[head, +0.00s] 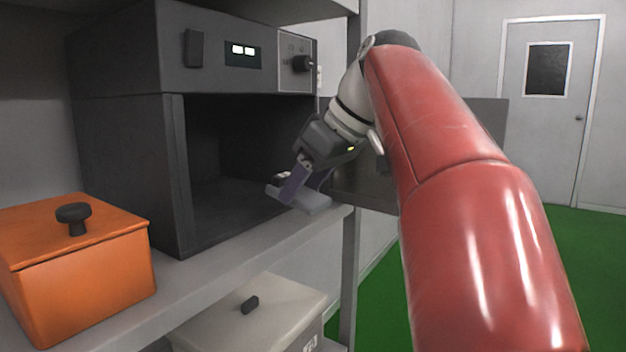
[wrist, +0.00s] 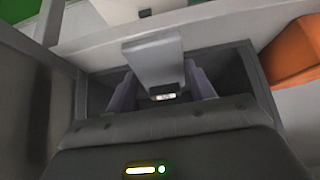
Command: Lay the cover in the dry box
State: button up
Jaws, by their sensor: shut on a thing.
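My gripper (head: 306,187) is shut on a light grey, flat, slab-like piece, which I take to be the cover (head: 312,204). It hangs tilted just in front of the open dark grey chamber (head: 172,175), near its right side and above the shelf edge.
A lidded orange box (head: 90,285) stands on the shelf (head: 235,258), left of the chamber. A lidded off-white box (head: 270,300) sits on a lower level. A dark panel (head: 365,188), seemingly the open chamber door, stands right of the opening. A shelf post rises nearby.

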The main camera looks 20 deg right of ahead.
jog(key=w+a+p, duration=0.1)
jog(key=w+a, duration=0.1)
jog(key=w, duration=0.1)
jog(key=w+a+f+p, duration=0.1)
jog(key=w+a, duration=0.2)
jog(key=w+a+f+p, duration=0.1)
jog(key=w+a, duration=0.1)
jog(key=w, duration=0.2)
jog(key=shift+w+a+p, duration=0.1)
jog(key=shift+a+p, duration=0.1)
jog(key=shift+p, duration=0.2)
jog(key=shift+w+a+f, duration=0.3)
jog(key=shift+w+a, duration=0.35)
jog(key=shift+w, duration=0.25)
jog(key=o, duration=1.1)
jog(key=shift+c, duration=0.2)
jog(key=shift+r, duration=0.15)
